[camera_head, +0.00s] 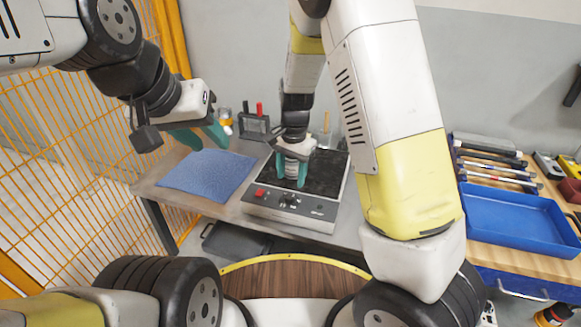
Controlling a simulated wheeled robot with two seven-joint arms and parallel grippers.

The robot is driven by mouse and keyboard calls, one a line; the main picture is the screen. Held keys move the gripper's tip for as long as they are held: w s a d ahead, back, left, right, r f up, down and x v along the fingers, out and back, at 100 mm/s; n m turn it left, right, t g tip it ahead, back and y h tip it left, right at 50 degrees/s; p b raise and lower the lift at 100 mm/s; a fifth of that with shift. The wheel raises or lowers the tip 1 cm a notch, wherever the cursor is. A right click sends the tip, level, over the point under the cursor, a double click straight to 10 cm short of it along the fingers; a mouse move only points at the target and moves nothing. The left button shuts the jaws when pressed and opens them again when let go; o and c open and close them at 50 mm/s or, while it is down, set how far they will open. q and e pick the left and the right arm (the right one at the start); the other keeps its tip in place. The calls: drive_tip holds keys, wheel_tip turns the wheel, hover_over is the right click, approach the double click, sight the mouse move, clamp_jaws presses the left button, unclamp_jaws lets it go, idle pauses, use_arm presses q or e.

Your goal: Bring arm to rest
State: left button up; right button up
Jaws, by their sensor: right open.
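My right gripper (291,172) points down over the black top of a hotplate-like device (325,182) on the grey table. Its teal fingers are apart, with a small pale ribbed shape between them that I cannot identify. Whether the fingertips touch the black top is unclear. My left gripper (202,136) is at the upper left, above the table's back left area and the blue mat (207,174). Its teal fingers are spread apart with nothing seen between them. My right arm's white and yellow links cover part of the view right of the device.
A yellow wire fence (60,165) stands at the left. A dark holder (254,126) with tools is at the table's back. At the right, a blue tray (515,218) and several tools lie on a wooden surface. A round wooden top (295,280) is in front.

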drive_tip(key=shift+r, duration=0.2)
drive_tip(key=s+d+r+n+t+y, duration=0.15)
drive_tip(key=s+d+r, duration=0.25)
drive_tip(key=r, duration=0.4)
drive_tip(key=s+d+r+n+t+y, duration=0.1)
drive_tip(key=s+d+r+n, duration=0.2)
drive_tip(key=r, duration=0.6)
drive_tip(key=s+d+r+n+t, duration=0.1)
drive_tip(key=s+d+r, duration=0.2)
drive_tip(key=s, duration=0.3)
drive_tip(key=s+d+r+n+t, duration=0.1)
drive_tip(key=s+d+r+t, duration=0.1)
drive_tip(key=s, duration=0.4)
wheel_tip(320, 180, up, 2)
drive_tip(key=shift+s+d+h, duration=0.4)
drive_tip(key=shift+d+h, duration=0.05)
drive_tip(key=shift+d, duration=0.45)
drive_tip(key=shift+n, duration=0.25)
